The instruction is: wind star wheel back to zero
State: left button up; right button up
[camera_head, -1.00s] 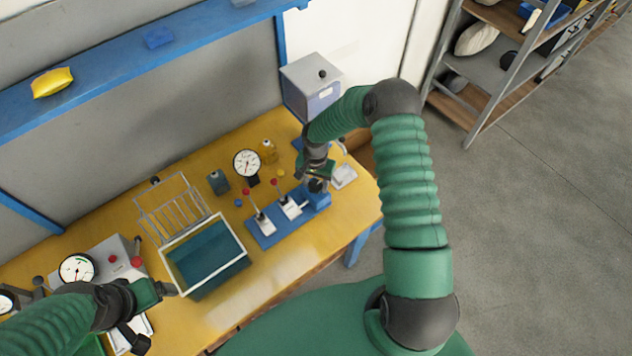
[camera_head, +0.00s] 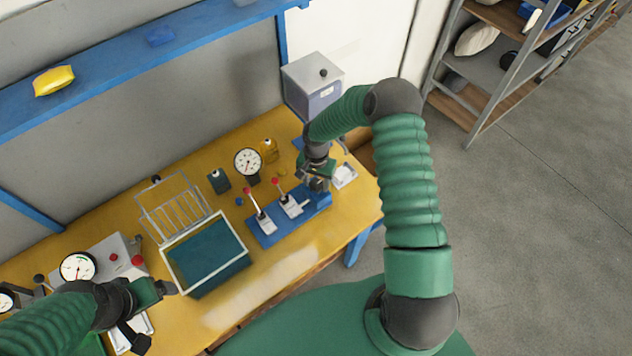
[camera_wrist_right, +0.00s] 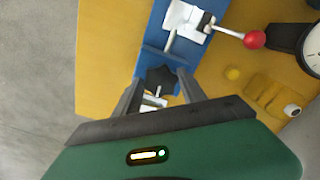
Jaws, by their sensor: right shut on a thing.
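The black star wheel (camera_wrist_right: 160,78) sits on the blue base plate (camera_wrist_right: 152,40) in the right wrist view, between the two fingers of my right gripper (camera_wrist_right: 161,88). The gripper is shut on the wheel from both sides. In the head view my right gripper (camera_head: 317,186) is down at the right end of the blue plate (camera_head: 268,239) and hides the wheel. My left gripper (camera_head: 165,290) is over the left part of the bench, beside the blue-green bin; its jaw opening is unclear.
Two red-knobbed levers (camera_head: 256,204) stand on the plate left of my right gripper. Behind are a dial gauge (camera_head: 248,161) and small bottles (camera_head: 219,181). An open bin (camera_head: 208,285) stands to the left. A grey box (camera_head: 312,85) is at the back right of the yellow bench (camera_head: 275,270).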

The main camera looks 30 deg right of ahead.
aim_at(317, 183)
jog(key=shift+w+d+r, duration=0.15)
jog(key=shift+w, duration=0.15)
jog(key=o, duration=1)
jog(key=shift+c, duration=0.2)
jog(key=o, duration=0.4)
jog(key=shift+f, duration=0.2)
jog(key=shift+s, duration=0.1)
notch_tip(317, 183, up, 17)
jog(key=b, duration=0.3)
jog(key=shift+d+f, duration=0.1)
jog(key=shift+f, duration=0.05)
